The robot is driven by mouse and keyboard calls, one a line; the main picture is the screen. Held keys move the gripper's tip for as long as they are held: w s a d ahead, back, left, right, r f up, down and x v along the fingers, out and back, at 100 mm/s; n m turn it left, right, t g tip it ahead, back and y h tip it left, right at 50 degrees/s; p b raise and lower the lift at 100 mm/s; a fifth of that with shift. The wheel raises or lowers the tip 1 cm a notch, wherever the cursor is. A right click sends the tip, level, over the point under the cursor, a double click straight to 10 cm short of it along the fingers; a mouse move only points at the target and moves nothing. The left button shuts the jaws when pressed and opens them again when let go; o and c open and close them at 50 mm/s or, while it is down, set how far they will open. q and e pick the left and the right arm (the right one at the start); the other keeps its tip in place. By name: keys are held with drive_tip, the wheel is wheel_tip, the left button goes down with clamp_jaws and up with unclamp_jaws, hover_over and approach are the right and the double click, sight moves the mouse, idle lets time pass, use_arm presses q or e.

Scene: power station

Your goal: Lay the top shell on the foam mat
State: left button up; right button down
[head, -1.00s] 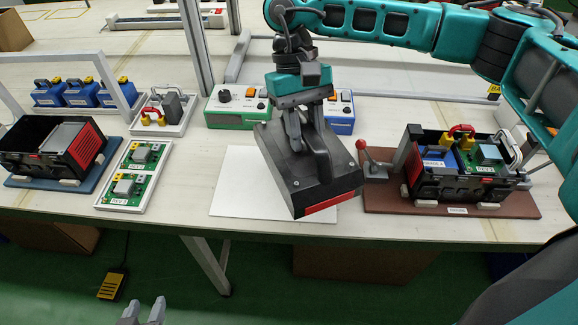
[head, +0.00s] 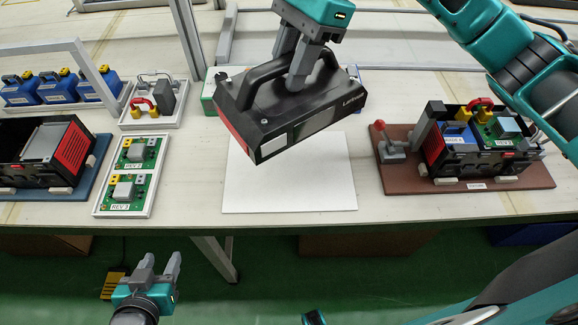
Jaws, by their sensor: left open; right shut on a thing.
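The top shell (head: 305,112) is a black cover with a carry handle, a red end panel and grey label areas. My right gripper (head: 299,80) is shut on its handle and holds it in the air, tilted, above the back part of the foam mat. The foam mat (head: 290,186) is a flat white sheet at the middle of the bench, and its bare front part shows. My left gripper (head: 160,268) is open and empty in front of the bench edge, at the lower left.
An open black housing with modules (head: 470,150) stands on a brown base at right, beside a red-knobbed lever (head: 385,140). Another housing (head: 45,150) is at left. A tray of green boards (head: 128,175) lies left of the mat. Blue modules (head: 40,90) stand behind.

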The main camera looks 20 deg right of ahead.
drive_tip(key=r+m, duration=0.1)
drive_tip(key=r+m+t, duration=0.1)
drive_tip(key=m, duration=0.1)
drive_tip(key=shift+w+a+m, duration=0.1)
drive_tip(key=shift+a+m, duration=0.1)
drive_tip(key=shift+m, duration=0.1)
drive_tip(key=r+m+t, duration=0.1)
drive_tip(key=m, duration=0.1)
drive_tip(key=shift+w+d+r+m, duration=0.1)
drive_tip(key=shift+m, duration=0.3)
drive_tip(key=shift+f, duration=0.35)
use_arm(q)
drive_tip(key=shift+w+d+f+h+b, duration=0.2)
drive_tip(key=shift+d+f+h+b, duration=0.25)
drive_tip(key=shift+b, duration=0.55)
use_arm(e)
drive_tip(key=shift+f, duration=9.55)
use_arm(q)
drive_tip(key=shift+f, duration=0.15)
use_arm(e)
drive_tip(key=shift+f, duration=0.1)
drive_tip(key=c, duration=0.8)
unclamp_jaws()
